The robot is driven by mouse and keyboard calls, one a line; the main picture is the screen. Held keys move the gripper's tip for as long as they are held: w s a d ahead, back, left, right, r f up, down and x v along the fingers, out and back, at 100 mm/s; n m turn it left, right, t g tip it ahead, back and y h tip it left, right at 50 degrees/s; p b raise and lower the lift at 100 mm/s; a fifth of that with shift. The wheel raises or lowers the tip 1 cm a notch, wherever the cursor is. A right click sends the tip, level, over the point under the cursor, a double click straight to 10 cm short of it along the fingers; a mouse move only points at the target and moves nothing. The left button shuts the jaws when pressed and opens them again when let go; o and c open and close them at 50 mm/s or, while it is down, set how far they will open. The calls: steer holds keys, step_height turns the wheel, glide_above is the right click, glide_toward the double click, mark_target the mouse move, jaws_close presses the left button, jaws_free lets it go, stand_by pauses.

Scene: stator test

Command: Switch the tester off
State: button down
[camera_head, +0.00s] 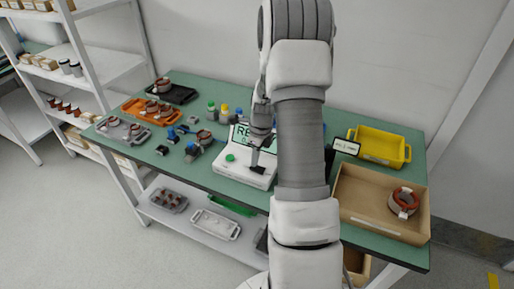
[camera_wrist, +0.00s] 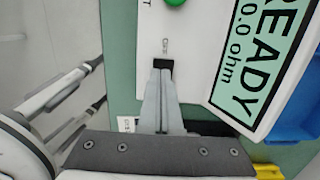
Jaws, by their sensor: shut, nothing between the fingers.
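The tester (camera_head: 225,172) is a white box on the green table, partly hidden behind my arm. Its screen (camera_wrist: 262,65) reads "READY" and "0.0 ohm" in the wrist view. A green button (camera_head: 230,157) is on its top; its edge also shows in the wrist view (camera_wrist: 175,2). A small black switch (camera_head: 257,169) is on the top panel, right of the button in the head view. My gripper (camera_wrist: 162,72) is shut and empty, its tips at the black switch. I cannot tell whether they touch it or which way it is set.
A cardboard box (camera_head: 370,219) with a copper-wound stator and a yellow bin (camera_head: 375,148) are on the right. Grey, orange (camera_head: 152,112) and black trays with stators are on the left. Small parts and bottles (camera_head: 211,107) stand left of and behind the tester.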

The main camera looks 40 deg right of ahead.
steer(key=shift+w+f, duration=0.1)
steer(key=shift+f, duration=0.55)
steer(key=shift+a+f+b, duration=0.15)
steer(key=shift+f+b, duration=0.15)
steer(key=shift+r, duration=0.1)
steer(key=shift+s+d, duration=0.45)
steer(key=shift+s, duration=0.25)
steer(key=shift+r, duration=0.15)
